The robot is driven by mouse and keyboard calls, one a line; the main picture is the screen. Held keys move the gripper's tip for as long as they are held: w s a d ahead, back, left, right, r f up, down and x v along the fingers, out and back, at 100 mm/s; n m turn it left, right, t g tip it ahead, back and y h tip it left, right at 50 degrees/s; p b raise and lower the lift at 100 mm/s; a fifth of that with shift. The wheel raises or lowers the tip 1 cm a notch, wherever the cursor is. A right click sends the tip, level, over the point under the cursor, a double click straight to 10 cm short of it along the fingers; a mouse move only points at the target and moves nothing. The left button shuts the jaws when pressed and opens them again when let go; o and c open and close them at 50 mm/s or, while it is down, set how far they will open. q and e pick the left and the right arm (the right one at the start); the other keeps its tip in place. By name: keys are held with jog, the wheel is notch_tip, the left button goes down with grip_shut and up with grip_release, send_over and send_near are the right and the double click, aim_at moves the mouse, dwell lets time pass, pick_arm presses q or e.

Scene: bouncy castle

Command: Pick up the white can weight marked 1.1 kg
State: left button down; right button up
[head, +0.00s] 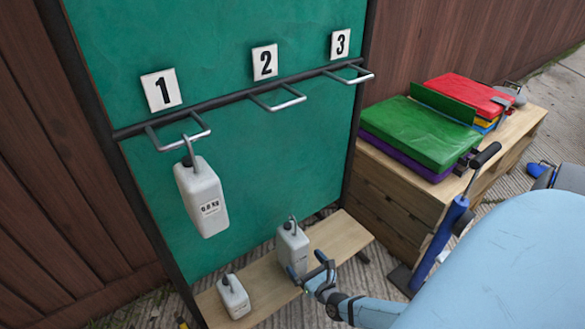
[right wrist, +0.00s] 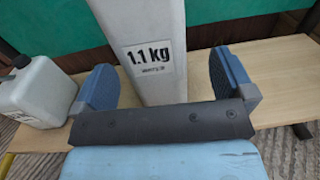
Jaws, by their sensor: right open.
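The white can weight marked 1.1 kg (head: 292,246) stands upright on the low wooden bench, with a hook on top. In the right wrist view the can (right wrist: 140,25) shows its 1.1 kg label, and its top is out of frame. My right gripper (head: 308,270) is at the can's lower front. In the right wrist view this gripper (right wrist: 165,88) is open, with one blue finger on each side of the can and a visible gap at the right finger. Contact at the left finger is unclear. My left gripper is not in view.
A smaller white can (head: 234,297) stands left on the bench (head: 338,236); another can (head: 203,196) hangs from hook 1 (head: 160,138). Hooks 2 (head: 277,99) and 3 (head: 348,75) are empty on the green board (head: 215,45). A wooden crate (head: 395,205) with folded mats stands right.

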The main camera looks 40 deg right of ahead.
aim_at(296, 253)
jog(key=w+b, duration=0.1)
jog(key=w, duration=0.3)
jog(key=shift+b, duration=0.3)
jog(key=shift+w+d, duration=0.1)
jog(key=shift+w, duration=0.25)
jog(key=shift+r, duration=0.1)
jog(key=shift+c, duration=0.8)
jog(key=c, duration=1.4)
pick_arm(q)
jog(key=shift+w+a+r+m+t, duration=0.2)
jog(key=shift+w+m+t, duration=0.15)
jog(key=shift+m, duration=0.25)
pick_arm(e)
jog(key=shift+r, duration=0.1)
jog(key=shift+c, duration=1)
